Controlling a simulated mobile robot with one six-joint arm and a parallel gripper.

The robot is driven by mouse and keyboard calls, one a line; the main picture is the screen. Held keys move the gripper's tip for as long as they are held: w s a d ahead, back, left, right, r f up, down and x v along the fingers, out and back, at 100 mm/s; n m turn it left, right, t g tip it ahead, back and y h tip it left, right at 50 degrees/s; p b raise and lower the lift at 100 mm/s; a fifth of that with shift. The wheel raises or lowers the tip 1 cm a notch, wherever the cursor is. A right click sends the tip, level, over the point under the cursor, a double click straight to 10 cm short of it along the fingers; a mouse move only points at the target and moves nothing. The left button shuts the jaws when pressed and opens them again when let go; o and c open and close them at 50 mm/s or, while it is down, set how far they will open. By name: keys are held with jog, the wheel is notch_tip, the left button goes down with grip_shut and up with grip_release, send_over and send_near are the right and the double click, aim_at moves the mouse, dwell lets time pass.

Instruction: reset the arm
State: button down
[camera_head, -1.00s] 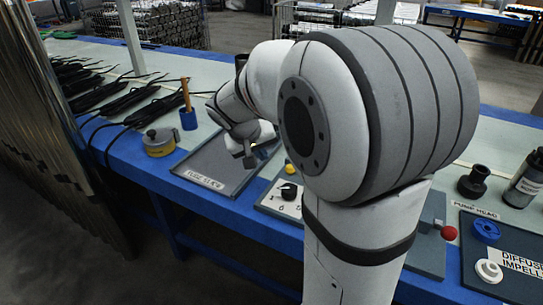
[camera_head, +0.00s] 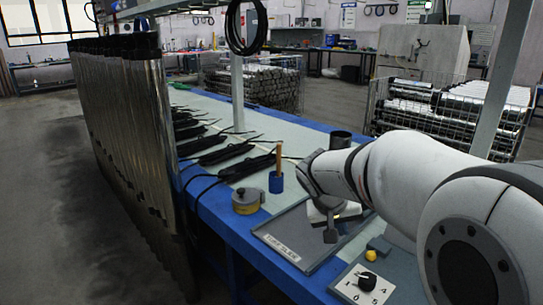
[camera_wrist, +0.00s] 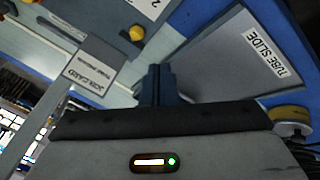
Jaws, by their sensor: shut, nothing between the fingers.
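My arm reaches in from the right in the head view. My gripper (camera_head: 331,232) is over the grey tray labelled TUBE SLIDE (camera_head: 276,247), pointing down. In the wrist view, its dark fingers (camera_wrist: 157,73) are together with nothing between them. The same tray (camera_wrist: 225,55) shows beside the fingers there, with bare grey surface. I cannot tell the exact height of the fingertips above the table.
A switch panel (camera_head: 364,285) with a black knob and a yellow button (camera_head: 378,245) are right of the tray. Black cable bundles (camera_head: 243,166) lie behind; metal tubes (camera_head: 125,120) stand along the table's left.

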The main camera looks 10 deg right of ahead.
jog(key=s+a+r+n+y+p, duration=0.1)
jog(key=s+a+r+y+p, duration=0.1)
jog(key=s+r+p, duration=0.7)
jog(key=s+a+r+n+y+p, duration=0.1)
jog(key=s+a+r+y+p, duration=0.1)
jog(key=s+a+r+p, duration=0.3)
jog(key=s+r+p, duration=0.4)
jog(key=r+p, duration=0.5)
jog(key=p, duration=0.3)
jog(key=shift+s+g+y, duration=0.2)
jog(key=shift+g+y, duration=0.1)
jog(key=shift+y, duration=0.1)
jog(key=shift+d+r, duration=0.1)
